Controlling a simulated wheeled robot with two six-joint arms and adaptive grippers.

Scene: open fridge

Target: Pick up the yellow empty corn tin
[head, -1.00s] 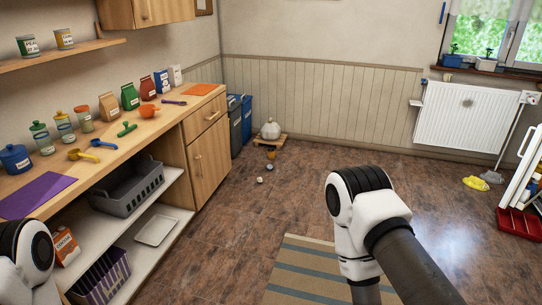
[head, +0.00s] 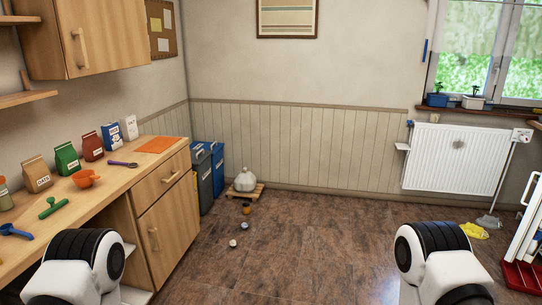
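On the floor by the far wall lie a small orange-yellow item (head: 247,208) and two small whitish items, one nearer the wall (head: 243,226) and one closer to me (head: 232,243). They are too small for me to tell whether any of them is the yellow corn tin, and I can make out no corn label. Only upper parts of my two arms show at the bottom left and bottom right. Both grippers are out of the picture, so what they hold is hidden.
A wooden counter (head: 118,172) with bags, a bowl and utensils runs along the left. Blue and grey bins (head: 205,185) stand at its far end, beside a white pot (head: 245,180) on a low wooden stand. The middle floor is clear. A radiator (head: 458,158) hangs at the right.

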